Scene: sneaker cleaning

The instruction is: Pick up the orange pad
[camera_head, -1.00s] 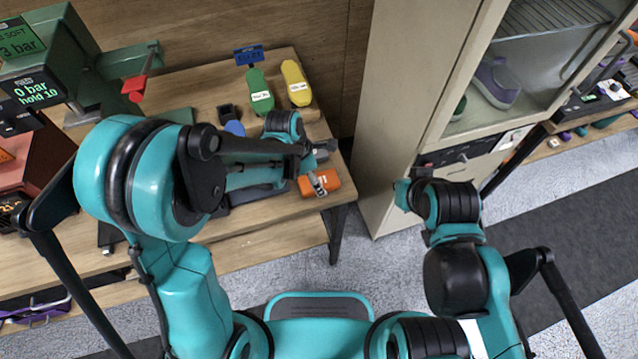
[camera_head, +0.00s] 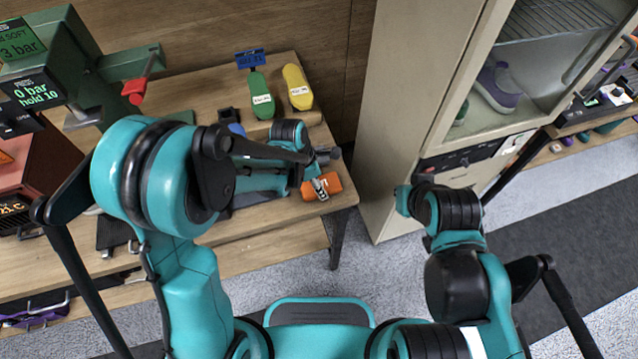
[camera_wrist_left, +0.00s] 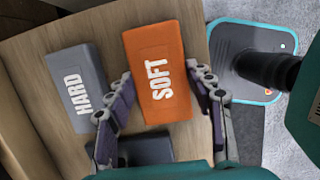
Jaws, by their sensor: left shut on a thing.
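The orange pad (camera_head: 336,184) marked SOFT lies at the right end of the wooden bench in the head view. It fills the middle of the left wrist view (camera_wrist_left: 153,45). My left gripper (camera_head: 322,174) is over the pad, with one finger along each long side. In the left wrist view my left gripper (camera_wrist_left: 160,78) is closed on the pad around its lower half. I cannot tell whether the pad is clear of the bench. My right arm shows at the right of the head view, but its gripper fingers do not.
A grey pad (camera_wrist_left: 75,88) marked HARD lies just left of the orange pad in the left wrist view. A green bottle (camera_head: 261,97) and a yellow bottle (camera_head: 297,88) are on the bench behind. A tall cabinet (camera_head: 398,110) stands right of the bench.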

